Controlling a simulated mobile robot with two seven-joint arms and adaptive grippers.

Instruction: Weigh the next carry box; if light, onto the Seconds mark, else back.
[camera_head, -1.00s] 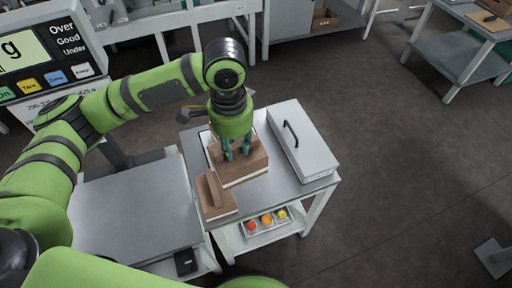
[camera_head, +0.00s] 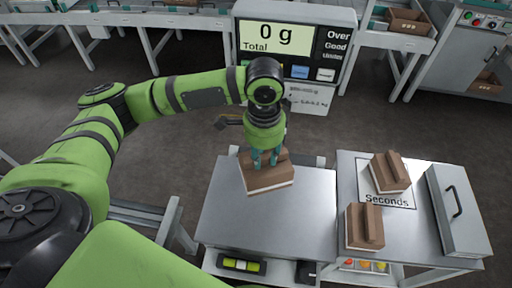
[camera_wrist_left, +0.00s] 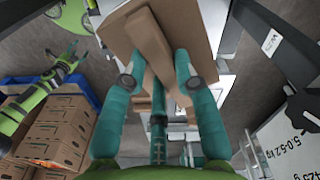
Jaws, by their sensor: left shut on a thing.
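My left gripper (camera_head: 265,158) is shut on a brown carry box (camera_head: 268,178) with a pale base, gripping its central handle. The held box is over the back part of the scale's grey plate (camera_head: 265,222), slightly tilted; I cannot tell a gap beneath it. It fills the top of the left wrist view (camera_wrist_left: 190,25). The scale display (camera_head: 275,38) reads 0 g, Total. On the side table, one carry box (camera_head: 391,175) sits on the Seconds mark (camera_head: 400,201). Another carry box (camera_head: 364,228) stands in front of it. A green arm with a small gripper (camera_wrist_left: 70,50) shows in the wrist view, its jaws unclear.
A grey lidded case (camera_head: 460,210) with a black handle stands at the side table's right. Stacked cartons (camera_wrist_left: 55,125) show left in the wrist view. The front of the scale plate is clear.

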